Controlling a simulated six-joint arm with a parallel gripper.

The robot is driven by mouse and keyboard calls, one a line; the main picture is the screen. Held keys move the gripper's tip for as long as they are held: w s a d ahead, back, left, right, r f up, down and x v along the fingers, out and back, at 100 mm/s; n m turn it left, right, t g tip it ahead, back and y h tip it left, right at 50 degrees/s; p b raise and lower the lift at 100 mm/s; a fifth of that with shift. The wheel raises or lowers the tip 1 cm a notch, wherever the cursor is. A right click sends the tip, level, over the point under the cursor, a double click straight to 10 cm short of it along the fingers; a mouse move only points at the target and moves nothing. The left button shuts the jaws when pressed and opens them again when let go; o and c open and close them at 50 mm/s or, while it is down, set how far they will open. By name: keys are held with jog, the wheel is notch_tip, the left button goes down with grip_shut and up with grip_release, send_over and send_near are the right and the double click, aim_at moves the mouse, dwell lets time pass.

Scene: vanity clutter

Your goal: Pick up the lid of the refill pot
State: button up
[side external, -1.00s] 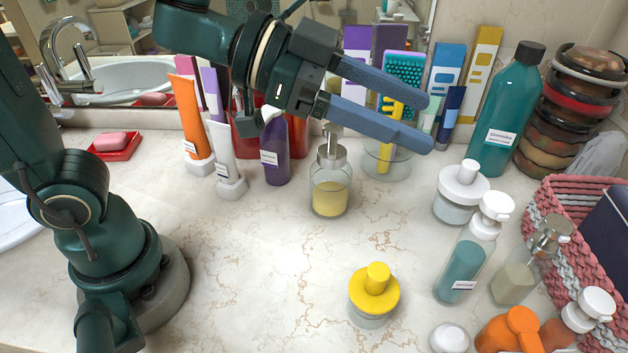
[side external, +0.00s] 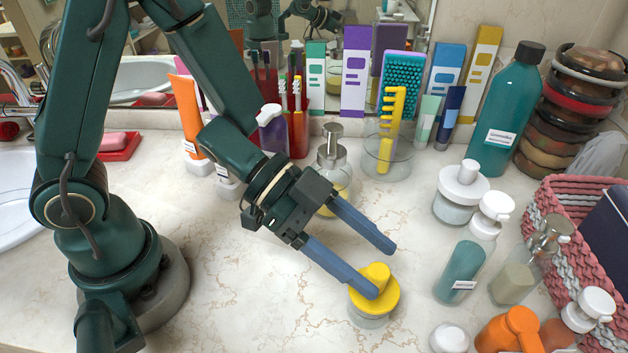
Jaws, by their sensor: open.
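A small clear pot (side external: 368,320) stands upright on the counter at front centre, with a yellow lid (side external: 386,300) and a round yellow knob on it. A similar pot with a white knobbed lid (side external: 463,186) stands further back to the right; I cannot tell which one is the refill pot. My gripper (side external: 381,270) is open and empty, its blue fingers pointing down and right at the yellow lid. The near finger overlaps the knob's left side in the picture, and the far finger is behind it. I cannot tell if either touches.
A teal pump bottle (side external: 463,262), a clear dispenser (side external: 522,262) and an orange bottle (side external: 509,331) stand to the right. A white round lid (side external: 449,338) is near the front edge. A glass soap dispenser (side external: 341,185) is behind my gripper. The counter front left of the yellow-lidded pot is clear.

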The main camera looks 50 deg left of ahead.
aim_at(395, 296)
jog(key=shift+f, duration=0.9)
jog(key=shift+d+f, duration=0.1)
jog(key=shift+f, duration=0.05)
jog(key=shift+x, duration=2.4)
jog(key=shift+c, duration=0.3)
grip_shut()
